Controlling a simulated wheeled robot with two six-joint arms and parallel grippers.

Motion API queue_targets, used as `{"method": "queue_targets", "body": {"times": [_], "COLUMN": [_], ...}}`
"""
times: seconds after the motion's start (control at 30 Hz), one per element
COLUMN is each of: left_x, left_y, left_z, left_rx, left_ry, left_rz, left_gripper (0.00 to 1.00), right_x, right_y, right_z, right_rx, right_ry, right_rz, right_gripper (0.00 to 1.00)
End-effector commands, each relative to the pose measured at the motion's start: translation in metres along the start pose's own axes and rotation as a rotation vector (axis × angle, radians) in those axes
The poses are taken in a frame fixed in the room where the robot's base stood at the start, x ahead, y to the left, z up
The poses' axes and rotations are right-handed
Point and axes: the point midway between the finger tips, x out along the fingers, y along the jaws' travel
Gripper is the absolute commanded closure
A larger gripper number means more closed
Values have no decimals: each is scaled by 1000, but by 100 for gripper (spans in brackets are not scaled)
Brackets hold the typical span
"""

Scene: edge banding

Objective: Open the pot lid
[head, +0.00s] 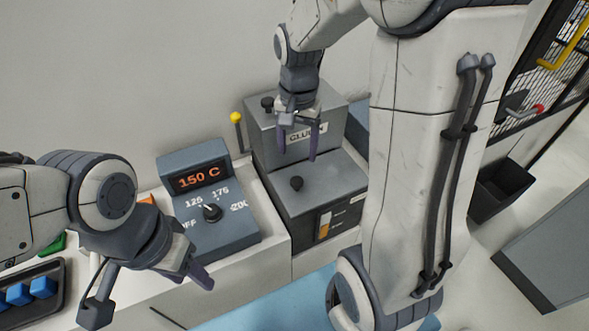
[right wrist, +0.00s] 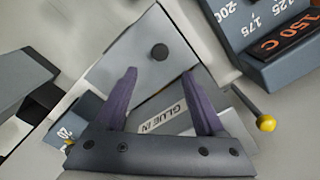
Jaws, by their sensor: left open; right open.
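The grey glue pot (head: 330,193) stands in the middle of the head view, with a flat top bearing a black knob (head: 297,184). Behind it rises a taller grey block with a "GLUE IN" label (head: 322,130) and another black knob on top. I cannot tell which part is the lid. My right gripper (head: 298,152) is open and empty, pointing down in front of the label and above the flat top. In the right wrist view the knob (right wrist: 159,52) shows beyond the fingertips, apart from them. My left gripper (head: 197,279) is open and empty at the lower left, away from the pot.
A temperature box (head: 215,225) with a dial and a "150 C" display stands left of the pot. A yellow-tipped lever (head: 236,118) rises behind, between them. A dark tray (head: 35,270) of blue blocks lies at the far left. A black bin (head: 500,190) stands right.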

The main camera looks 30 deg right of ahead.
Motion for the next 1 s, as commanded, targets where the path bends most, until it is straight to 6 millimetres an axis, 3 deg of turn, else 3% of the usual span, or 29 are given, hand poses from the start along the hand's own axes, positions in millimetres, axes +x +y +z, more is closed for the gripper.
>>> {"method": "queue_targets", "body": {"times": [0.5,0.7,0.93,0.97,1.0], "left_x": [-13,-14,-14,-14,-14], "left_y": [1,1,1,1,1], "left_z": [-1,-1,-1,-1,-1], "left_rx": [3,3,3,3,3], "left_ry": [0,0,0,0,0], "left_rz": [0,0,0,0,0], "left_gripper": [50,50,50,50,50], "right_x": [85,98,98,98,98], "right_y": [0,0,0,0,0], "right_z": [2,2,2,2,2], "right_rx": [-6,-6,-6,-6,-6], "right_ry": [-5,-2,-1,-1,-1], "right_rz": [3,1,0,0,0], "right_gripper": [29,29,29,32,48]}}
